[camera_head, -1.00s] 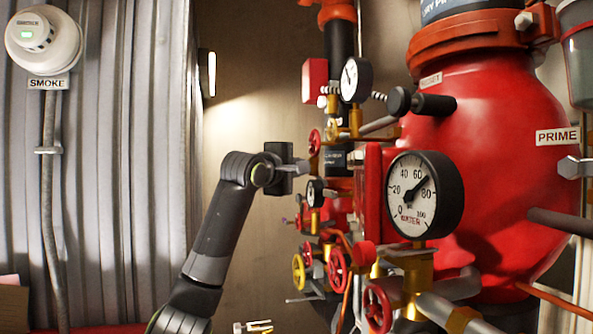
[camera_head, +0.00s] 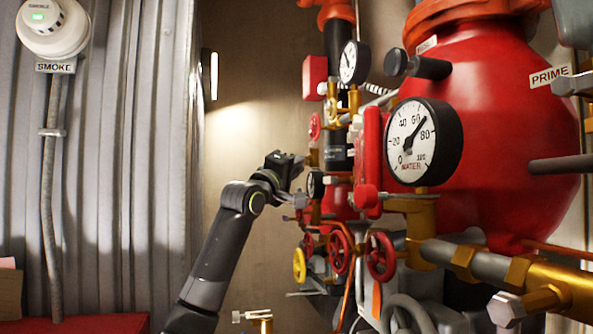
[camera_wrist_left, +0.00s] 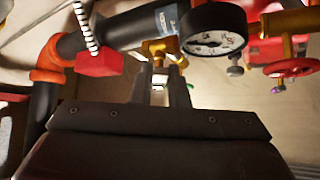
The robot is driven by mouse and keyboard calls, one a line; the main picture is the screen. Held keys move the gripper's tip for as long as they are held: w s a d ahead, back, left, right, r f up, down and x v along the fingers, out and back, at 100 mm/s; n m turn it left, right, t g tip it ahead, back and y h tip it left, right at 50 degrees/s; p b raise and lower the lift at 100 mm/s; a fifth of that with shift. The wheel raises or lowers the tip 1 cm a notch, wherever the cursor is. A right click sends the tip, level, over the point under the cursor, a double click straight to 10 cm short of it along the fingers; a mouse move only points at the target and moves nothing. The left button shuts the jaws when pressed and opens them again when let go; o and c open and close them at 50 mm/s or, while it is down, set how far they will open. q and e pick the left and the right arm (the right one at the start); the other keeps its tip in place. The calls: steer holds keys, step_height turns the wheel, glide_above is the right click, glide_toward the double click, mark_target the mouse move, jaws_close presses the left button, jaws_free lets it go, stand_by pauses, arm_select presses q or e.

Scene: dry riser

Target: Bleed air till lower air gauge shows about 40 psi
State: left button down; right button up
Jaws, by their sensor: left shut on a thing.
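My left gripper (camera_head: 299,178) is at the left side of the riser piping, beside the small lower gauge (camera_head: 316,184). In the left wrist view its fingers (camera_wrist_left: 160,91) are shut on a small pale part, apparently a valve handle, just below a brass valve fitting (camera_wrist_left: 163,50). The lower gauge (camera_wrist_left: 212,36) is close by, right of the fingers. Its face is too small and oblique to read. A second small gauge (camera_head: 354,62) sits higher on the riser. My right gripper is not in view.
A large water gauge (camera_head: 424,141) reads about 70 in front of the red tank (camera_head: 510,130). Red handwheels (camera_head: 381,256) and a yellow one (camera_head: 299,265) sit below my gripper. A smoke detector (camera_head: 53,28) is on the left wall. Free room lies left of the piping.

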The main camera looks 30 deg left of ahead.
arm_select(q)
steer(key=shift+f, duration=0.1)
steer(key=c, duration=1.4)
jaws_free()
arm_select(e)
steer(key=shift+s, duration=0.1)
